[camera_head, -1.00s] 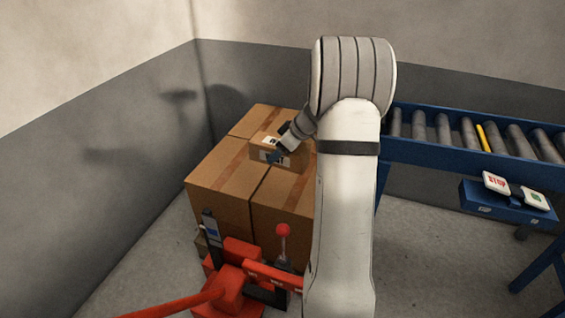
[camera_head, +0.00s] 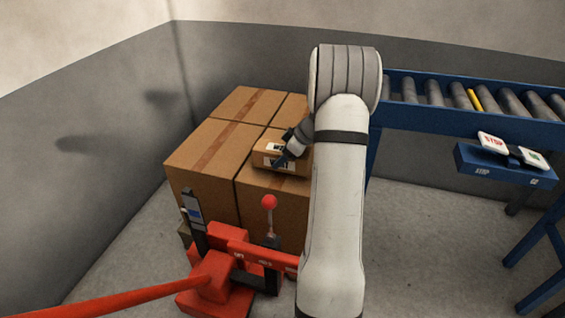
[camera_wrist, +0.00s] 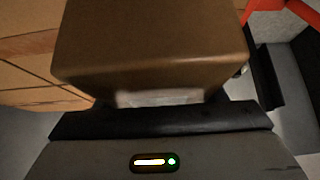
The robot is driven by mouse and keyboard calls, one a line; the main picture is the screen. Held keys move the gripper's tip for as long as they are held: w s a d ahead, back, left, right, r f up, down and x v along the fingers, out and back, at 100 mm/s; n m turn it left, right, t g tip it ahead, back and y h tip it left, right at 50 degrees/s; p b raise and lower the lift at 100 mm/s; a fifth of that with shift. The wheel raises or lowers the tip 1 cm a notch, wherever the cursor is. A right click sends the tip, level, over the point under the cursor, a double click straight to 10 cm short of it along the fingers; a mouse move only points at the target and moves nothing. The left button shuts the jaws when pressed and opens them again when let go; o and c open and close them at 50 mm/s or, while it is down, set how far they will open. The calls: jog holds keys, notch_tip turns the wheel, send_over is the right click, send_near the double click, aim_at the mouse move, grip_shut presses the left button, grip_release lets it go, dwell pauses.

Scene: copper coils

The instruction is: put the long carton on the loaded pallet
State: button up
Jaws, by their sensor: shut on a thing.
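The long carton (camera_head: 268,158) is a small brown box with a white label on its side. My gripper (camera_head: 283,157) is shut on it. In the wrist view the carton (camera_wrist: 150,45) fills the upper middle, close in front of my gripper (camera_wrist: 160,110). The loaded pallet carries several large taped brown cartons (camera_head: 205,150). The held carton appears over the front right part of this load. I cannot tell whether it touches the cartons below. My arm hides its right end and part of the load.
A red pallet jack (camera_head: 215,280) with a red-knobbed lever (camera_head: 269,202) stands in front of the load. A blue roller conveyor (camera_head: 450,115) with a stop-button box (camera_head: 500,160) is at the right. Grey walls (camera_head: 90,130) close in the left and back. Bare floor (camera_head: 410,250) lies right of my arm.

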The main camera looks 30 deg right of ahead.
jog(key=shift+f, duration=0.95)
jog(key=shift+f+b, duration=0.2)
jog(key=shift+b, duration=0.15)
jog(key=o, duration=1.2)
jog(key=shift+r, duration=0.1)
jog(key=shift+r+p, duration=0.15)
jog(key=shift+p, duration=0.2)
jog(key=p+v, duration=0.2)
jog(key=v, duration=0.5)
jog(key=shift+s+d+r, duration=0.1)
jog(key=shift+r, duration=0.05)
